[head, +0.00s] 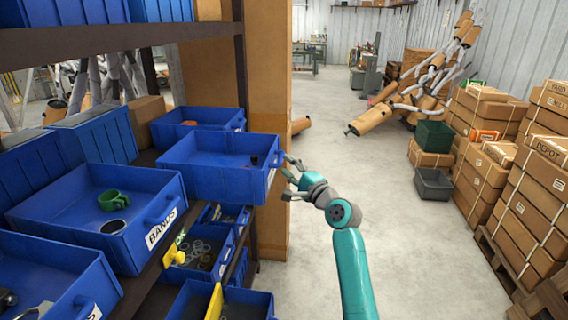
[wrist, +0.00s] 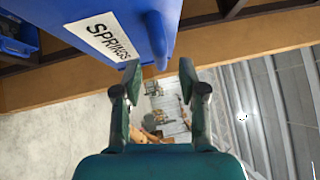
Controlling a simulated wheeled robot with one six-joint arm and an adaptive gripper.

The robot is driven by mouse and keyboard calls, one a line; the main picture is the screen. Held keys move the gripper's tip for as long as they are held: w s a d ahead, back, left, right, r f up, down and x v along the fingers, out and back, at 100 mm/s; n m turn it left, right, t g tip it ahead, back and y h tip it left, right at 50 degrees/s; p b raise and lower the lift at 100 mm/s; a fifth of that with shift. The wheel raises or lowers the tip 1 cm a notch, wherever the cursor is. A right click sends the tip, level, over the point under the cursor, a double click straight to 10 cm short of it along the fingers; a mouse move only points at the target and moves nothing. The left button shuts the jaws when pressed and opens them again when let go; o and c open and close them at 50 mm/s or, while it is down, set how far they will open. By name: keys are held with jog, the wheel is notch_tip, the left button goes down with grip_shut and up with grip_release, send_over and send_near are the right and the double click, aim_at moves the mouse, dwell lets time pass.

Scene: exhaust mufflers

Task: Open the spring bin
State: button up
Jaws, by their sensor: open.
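The spring bin (head: 215,178) is a blue open-topped bin on the shelf, with its front part sticking out past the shelf edge. In the wrist view the bin (wrist: 85,12) carries a white SPRINGS label (wrist: 98,35) and a blue handle (wrist: 158,38). My gripper (head: 287,172) is at the bin's front. In the wrist view my gripper (wrist: 160,82) is open, and the handle's end lies between its fingertips. Whether a finger touches the handle I cannot tell.
A BANDS bin (head: 135,252) with a green ring stands nearer on the same shelf, and another blue bin (head: 203,117) lies beyond. Lower bins (head: 205,225) sit below. Stacked boxes (head: 545,180) line the right. The floor (head: 400,255) between is clear.

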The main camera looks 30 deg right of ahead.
jog(key=s+d+f, duration=0.1)
jog(key=s, duration=0.7)
jog(key=shift+s+d, duration=0.15)
jog(key=shift+s, duration=0.05)
jog(key=shift+f, duration=0.2)
jog(key=s+a+f+n+g+h, duration=0.1)
jog(key=s+a+f+n+h, duration=0.1)
jog(key=s+a+f, duration=0.7)
jog(key=s+a+f+n+g+h, duration=0.2)
jog(key=s+f+n, duration=0.1)
jog(key=s+f, duration=1.15)
jog(key=s+a+r+n, duration=0.1)
jog(key=s+n, duration=0.3)
jog(key=s, duration=0.6)
jog(key=s+a+n+g, duration=0.1)
jog(key=s+a+n, duration=0.3)
jog(key=s, duration=0.7)
jog(key=s+a+r+n+y, duration=0.1)
jog(key=s+n, duration=0.4)
jog(key=s, duration=0.5)
jog(key=shift+s+a+r+g, duration=0.2)
jog(key=shift+a+r+g, duration=0.15)
jog(key=shift+a, duration=0.45)
